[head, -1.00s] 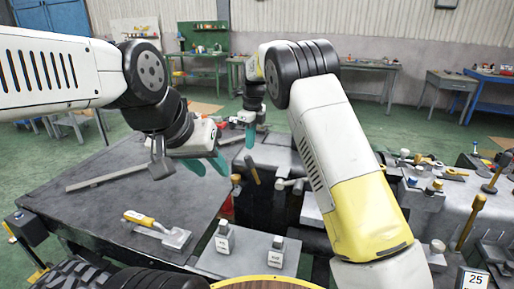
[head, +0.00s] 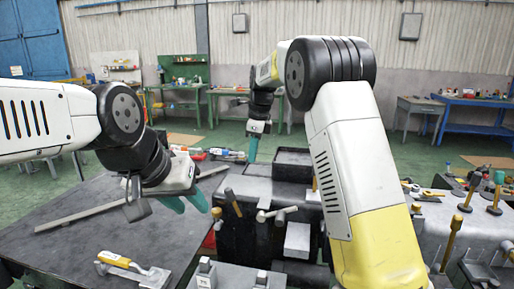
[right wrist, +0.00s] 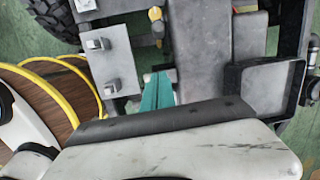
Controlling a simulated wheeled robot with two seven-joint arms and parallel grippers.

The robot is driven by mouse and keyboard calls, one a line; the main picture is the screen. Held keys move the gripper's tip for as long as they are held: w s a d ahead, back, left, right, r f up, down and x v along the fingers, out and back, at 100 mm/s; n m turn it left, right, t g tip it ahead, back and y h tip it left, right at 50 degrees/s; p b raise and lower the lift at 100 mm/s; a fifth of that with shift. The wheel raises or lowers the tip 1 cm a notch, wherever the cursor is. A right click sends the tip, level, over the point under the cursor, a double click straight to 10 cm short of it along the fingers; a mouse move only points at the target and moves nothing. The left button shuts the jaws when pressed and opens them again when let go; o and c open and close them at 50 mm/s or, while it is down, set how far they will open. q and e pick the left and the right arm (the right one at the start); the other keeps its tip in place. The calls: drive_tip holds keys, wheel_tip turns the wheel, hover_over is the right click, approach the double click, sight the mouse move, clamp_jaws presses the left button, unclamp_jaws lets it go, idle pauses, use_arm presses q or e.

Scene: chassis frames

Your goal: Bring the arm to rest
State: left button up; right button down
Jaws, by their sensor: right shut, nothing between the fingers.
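My right arm (head: 345,150) reaches up and bends over at the elbow, its forearm pointing away over the bench. My right gripper (head: 252,148) hangs with its teal fingers pointing down, above the dark blocks. Its fingers are together and empty; they also show in the right wrist view (right wrist: 157,91). My left gripper (head: 186,203) is at the left, over the grey table (head: 60,215), with its two teal fingers apart and nothing seen between them.
A yellow-handled tool (head: 133,268) and a long grey bar (head: 90,214) lie on the grey table. Dark block-like fixtures (head: 245,210) stand below my right gripper. Several hammers and small tools (head: 470,195) crowd the right side. Green floor is open behind.

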drive_tip(key=s+d+r+n+t+y, duration=0.1)
drive_tip(key=s+d+r+n, duration=0.35)
drive_tip(key=s+d, duration=0.2)
drive_tip(key=s+d+r+n+t+y, duration=0.1)
drive_tip(key=s+d+r+n, duration=0.2)
drive_tip(key=s+d+n, duration=0.4)
drive_tip(key=s+d+f+n+t, duration=0.1)
drive_tip(key=s+n, duration=0.3)
drive_tip(key=s, duration=0.6)
drive_tip(key=s+d+f+n+t+h, duration=0.1)
drive_tip(key=s+d+f+n+t, duration=0.1)
drive_tip(key=s, duration=0.7)
drive_tip(key=f+n, duration=0.1)
drive_tip(key=n, duration=0.1)
drive_tip(key=shift+s+d+n, duration=0.3)
drive_tip(key=shift+s+n, duration=0.05)
drive_tip(key=shift+s, duration=0.05)
